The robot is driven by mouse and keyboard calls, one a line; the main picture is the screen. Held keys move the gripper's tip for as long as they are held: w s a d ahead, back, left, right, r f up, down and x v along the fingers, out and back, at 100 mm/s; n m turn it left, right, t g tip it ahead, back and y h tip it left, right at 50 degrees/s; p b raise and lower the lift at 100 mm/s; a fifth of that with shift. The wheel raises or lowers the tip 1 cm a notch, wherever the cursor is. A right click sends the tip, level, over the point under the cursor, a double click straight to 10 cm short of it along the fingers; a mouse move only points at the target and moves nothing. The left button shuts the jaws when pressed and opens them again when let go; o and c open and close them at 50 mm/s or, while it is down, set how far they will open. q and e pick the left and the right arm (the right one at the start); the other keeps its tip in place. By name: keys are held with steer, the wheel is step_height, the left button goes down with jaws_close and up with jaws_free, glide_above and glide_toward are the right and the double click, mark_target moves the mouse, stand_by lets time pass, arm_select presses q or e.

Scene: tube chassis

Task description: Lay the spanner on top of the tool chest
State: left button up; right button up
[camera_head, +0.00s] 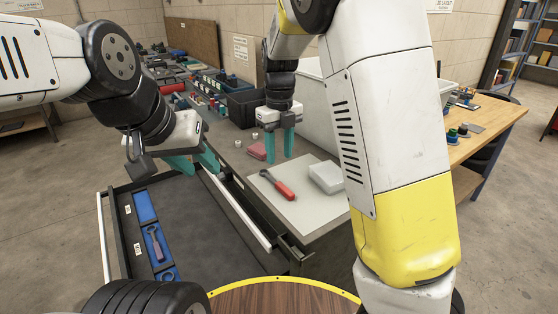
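What looks like the spanner (155,243), a small grey-purple tool, lies in a blue compartment (145,205) of the open drawer (205,235). The tool chest's top (303,205) carries a pale mat in this part. My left gripper (195,162), with teal fingers apart and nothing seen between them, is above the drawer's far end, apart from the spanner. My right gripper (280,147) points down above the chest top, its two teal fingers apart with nothing seen between them.
A red-handled tool (278,186) and a pale box (325,177) lie on the mat. Several small items crowd the far end. The drawer's main floor looks empty.

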steer(key=s+d+r+n+t, duration=0.2)
steer(key=s+d+r+n, duration=0.1)
steer(key=s+n, duration=0.4)
steer(key=s+d+r+n+t+y, duration=0.1)
steer(key=s+d+n, duration=0.5)
steer(key=n, duration=0.7)
steer(key=s+d+r+n+t+y, duration=0.1)
steer(key=s+d+r+n+t, duration=0.2)
steer(key=s+n, duration=0.4)
steer(key=shift+s+d+r+n, duration=0.3)
steer(key=shift+d+r+n, duration=0.5)
steer(key=shift+r+n, duration=0.5)
steer(key=shift+f, duration=0.2)
